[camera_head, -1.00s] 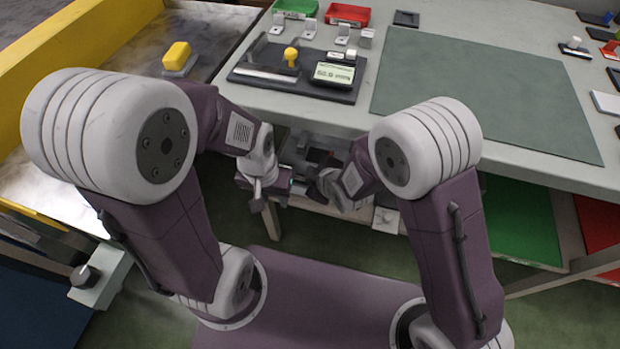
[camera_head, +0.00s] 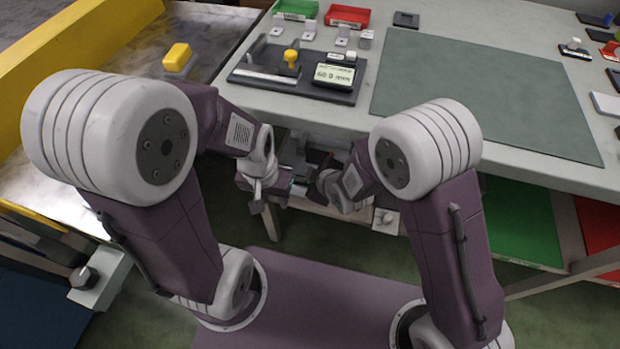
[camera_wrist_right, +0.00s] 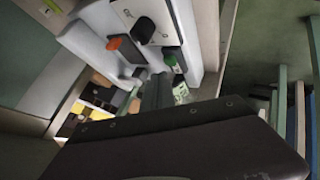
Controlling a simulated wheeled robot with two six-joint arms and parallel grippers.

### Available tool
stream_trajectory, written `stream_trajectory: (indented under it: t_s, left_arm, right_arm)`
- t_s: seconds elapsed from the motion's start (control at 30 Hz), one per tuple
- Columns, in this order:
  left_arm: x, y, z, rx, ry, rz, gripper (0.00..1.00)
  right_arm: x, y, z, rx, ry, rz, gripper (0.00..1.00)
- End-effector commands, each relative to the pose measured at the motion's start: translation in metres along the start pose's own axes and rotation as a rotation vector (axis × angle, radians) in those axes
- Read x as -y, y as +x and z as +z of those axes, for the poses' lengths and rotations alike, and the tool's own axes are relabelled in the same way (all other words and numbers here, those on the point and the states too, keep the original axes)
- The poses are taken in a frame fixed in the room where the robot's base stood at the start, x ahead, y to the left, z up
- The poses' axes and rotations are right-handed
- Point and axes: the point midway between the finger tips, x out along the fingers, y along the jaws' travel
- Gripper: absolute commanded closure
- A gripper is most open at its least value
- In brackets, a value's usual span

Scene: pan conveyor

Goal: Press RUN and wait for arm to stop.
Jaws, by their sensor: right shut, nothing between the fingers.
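A white panel (camera_wrist_right: 150,22) shows tilted in the right wrist view. It carries an orange-red round part (camera_wrist_right: 113,44), a black knob (camera_wrist_right: 143,30) and a green part (camera_wrist_right: 172,62). I cannot read a RUN label. My right gripper (camera_wrist_right: 158,94) is shut and empty, its dark fingers pointing toward the panel; I cannot tell whether they touch it. In the head view my left gripper (camera_head: 290,186) is low in front of the table edge, close to the right wrist. Its fingers are too small and covered to tell their opening.
The table holds a dark tray (camera_head: 250,78) with a yellow-knobbed part (camera_head: 291,57) and a small display (camera_head: 334,76), whose text appears upside down. A green bin (camera_head: 296,9) and a red bin (camera_head: 347,15) stand behind. The grey-green mat (camera_head: 470,90) is bare.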

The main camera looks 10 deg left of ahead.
Motion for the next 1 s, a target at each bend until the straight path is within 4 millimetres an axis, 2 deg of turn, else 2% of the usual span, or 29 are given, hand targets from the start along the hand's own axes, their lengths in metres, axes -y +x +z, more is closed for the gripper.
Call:
stream_trajectory:
  t_s: [1.0]
  left_arm:
    - [0.0001,0.0058,0.0006,0.000,0.000,0.000,0.64]
  right_arm:
    - [0.0043,0.0059,0.0042,0.000,0.000,0.000,1.00]
